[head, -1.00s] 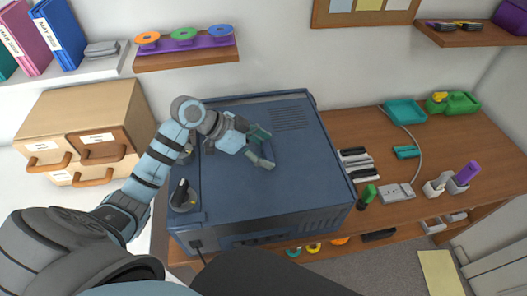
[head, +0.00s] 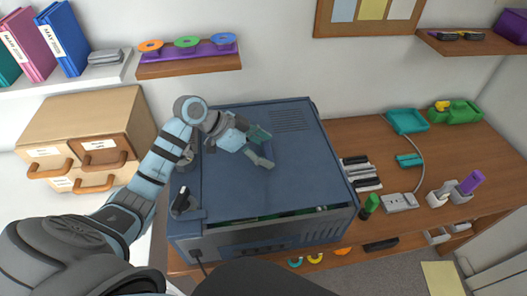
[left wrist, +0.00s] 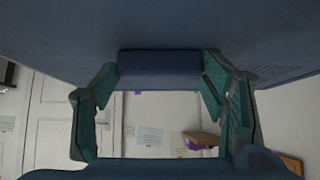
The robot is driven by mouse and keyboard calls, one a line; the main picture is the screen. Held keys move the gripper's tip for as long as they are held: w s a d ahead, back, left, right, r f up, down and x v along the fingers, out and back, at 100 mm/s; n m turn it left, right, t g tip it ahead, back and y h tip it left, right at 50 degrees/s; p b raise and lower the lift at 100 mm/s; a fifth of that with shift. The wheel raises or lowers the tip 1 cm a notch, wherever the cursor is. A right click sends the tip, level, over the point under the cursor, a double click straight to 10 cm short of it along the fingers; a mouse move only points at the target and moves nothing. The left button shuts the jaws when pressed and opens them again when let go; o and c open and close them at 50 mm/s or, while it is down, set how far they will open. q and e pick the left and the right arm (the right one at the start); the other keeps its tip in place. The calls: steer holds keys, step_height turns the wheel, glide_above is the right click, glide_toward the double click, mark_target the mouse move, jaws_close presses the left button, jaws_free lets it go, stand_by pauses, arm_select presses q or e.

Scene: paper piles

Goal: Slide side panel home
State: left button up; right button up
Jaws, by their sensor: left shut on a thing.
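The blue side panel (head: 235,185) lies flat on top of the blue computer case (head: 275,238) on the bench. An open strip runs along the case's near edge, where green boards (head: 320,209) show. My left gripper (head: 262,147) is over the middle of the panel. In the left wrist view my left gripper (left wrist: 160,85) has its teal-padded fingers on either side of a raised blue block (left wrist: 160,63) on the panel, and it is shut on it. My right gripper is not in view.
A black knob-like piece (head: 181,203) stands at the case's left edge. Right of the case are dark and pale strips (head: 361,173), a green-topped item (head: 371,204), a power strip (head: 401,203) and a teal tray (head: 407,121). A drawer cabinet (head: 95,110) stands at left.

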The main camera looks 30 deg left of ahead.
arm_select(q)
steer(key=shift+w+a, duration=0.1)
steer(key=o, duration=2)
steer(key=shift+o, duration=0.4)
steer(key=shift+o, duration=0.8)
steer(key=p+v, duration=0.6)
steer(key=v, duration=0.2)
steer(key=shift+w, duration=0.1)
steer(key=shift+p+v, duration=0.8)
steer(key=shift+v, duration=0.3)
